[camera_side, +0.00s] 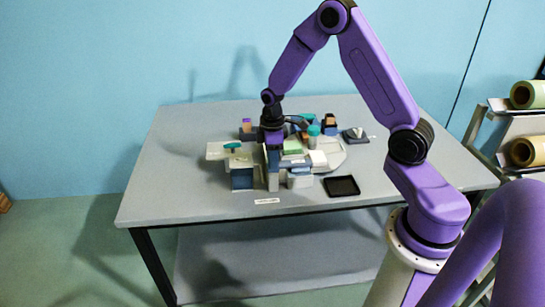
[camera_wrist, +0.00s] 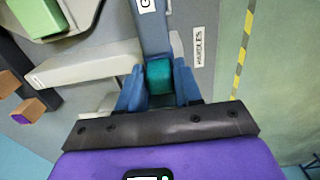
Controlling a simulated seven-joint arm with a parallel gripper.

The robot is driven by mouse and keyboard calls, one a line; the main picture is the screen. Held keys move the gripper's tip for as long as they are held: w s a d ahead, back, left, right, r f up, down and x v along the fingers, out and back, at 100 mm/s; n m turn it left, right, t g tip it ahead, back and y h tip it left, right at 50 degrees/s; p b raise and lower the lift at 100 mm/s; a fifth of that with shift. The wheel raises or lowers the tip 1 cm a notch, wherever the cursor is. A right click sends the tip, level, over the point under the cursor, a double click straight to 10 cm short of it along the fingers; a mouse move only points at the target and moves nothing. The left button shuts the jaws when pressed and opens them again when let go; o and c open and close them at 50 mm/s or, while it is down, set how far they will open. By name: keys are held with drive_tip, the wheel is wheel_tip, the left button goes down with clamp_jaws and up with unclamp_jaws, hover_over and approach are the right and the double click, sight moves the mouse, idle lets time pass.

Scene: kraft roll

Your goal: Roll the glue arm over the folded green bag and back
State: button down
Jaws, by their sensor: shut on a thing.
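My gripper (camera_wrist: 160,85) is shut on a teal block-like handle (camera_wrist: 160,72), which sits between its two blue fingers. In the side view my gripper (camera_side: 272,148) is low over the front middle of the machine on the table. A pale grey bar (camera_wrist: 85,65) runs left from near the fingers. Whether the handle joins this bar, as the glue arm, I cannot tell. A green flat piece (camera_side: 292,146), likely the folded green bag, lies on the machine just right of my gripper. It also shows at the wrist view's upper left (camera_wrist: 38,15).
A black tray (camera_side: 341,186) lies on the grey table (camera_side: 180,190) right of the machine. A teal-topped piece (camera_side: 232,146) sits on the left plate. Small blocks and a dark grey item (camera_side: 355,134) stand behind. The table's left side is clear. Paper rolls (camera_side: 528,150) are at right.

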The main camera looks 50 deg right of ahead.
drive_tip(key=w+d, duration=1.3)
drive_tip(key=shift+w+d, duration=0.1)
drive_tip(key=c, duration=0.8)
unclamp_jaws()
drive_tip(key=shift+c, duration=0.2)
drive_tip(key=shift+r, duration=0.15)
wheel_tip(320, 180, up, 17)
drive_tip(key=shift+r, duration=0.15)
